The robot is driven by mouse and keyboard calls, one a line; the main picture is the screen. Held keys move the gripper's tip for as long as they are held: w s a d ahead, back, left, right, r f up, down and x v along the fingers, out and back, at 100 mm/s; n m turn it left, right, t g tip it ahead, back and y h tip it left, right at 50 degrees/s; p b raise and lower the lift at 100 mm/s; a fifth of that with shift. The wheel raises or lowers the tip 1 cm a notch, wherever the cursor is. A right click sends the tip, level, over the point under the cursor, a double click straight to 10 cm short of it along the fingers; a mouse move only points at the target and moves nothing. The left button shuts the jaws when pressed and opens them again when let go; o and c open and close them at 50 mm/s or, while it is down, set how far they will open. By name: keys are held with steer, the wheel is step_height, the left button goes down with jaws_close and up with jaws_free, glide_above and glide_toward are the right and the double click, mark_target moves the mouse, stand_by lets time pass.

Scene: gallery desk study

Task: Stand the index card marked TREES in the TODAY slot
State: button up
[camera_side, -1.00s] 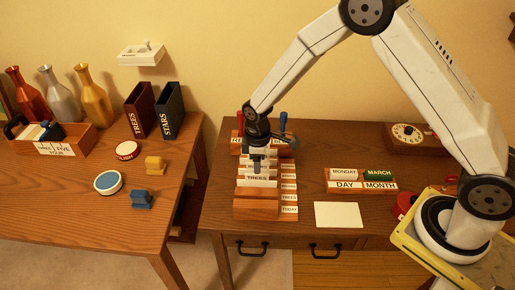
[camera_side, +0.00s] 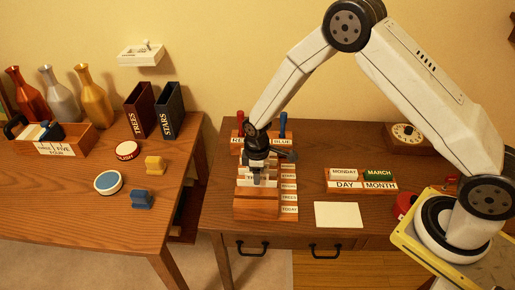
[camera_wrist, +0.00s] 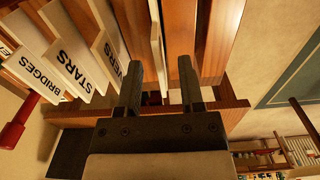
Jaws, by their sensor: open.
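The stepped wooden card rack (camera_side: 257,209) stands on the right desk, with a TODAY label (camera_side: 289,210) at its front row. The front wooden part beside that label shows no card. My gripper (camera_side: 257,187) is down over the rack and hides most of the card there, marked TREES in the earlier side view. In the wrist view my open gripper (camera_wrist: 160,80) has one finger on each side of a white card (camera_wrist: 156,45), seen nearly edge-on with its lettering hidden. Cards marked BRIDGES (camera_wrist: 32,72), STARS (camera_wrist: 80,68) and a partly hidden one ending in VERS (camera_wrist: 109,60) stand left of it.
A blank white card (camera_side: 338,215) lies right of the rack. A DAY and MONTH holder (camera_side: 361,186) stands farther right. Red and blue upright pieces (camera_side: 283,123) stand behind the rack. The left desk (camera_side: 60,195) holds a tray, vases and stamps.

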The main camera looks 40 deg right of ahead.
steer(key=shift+f, duration=1.55)
jaws_close()
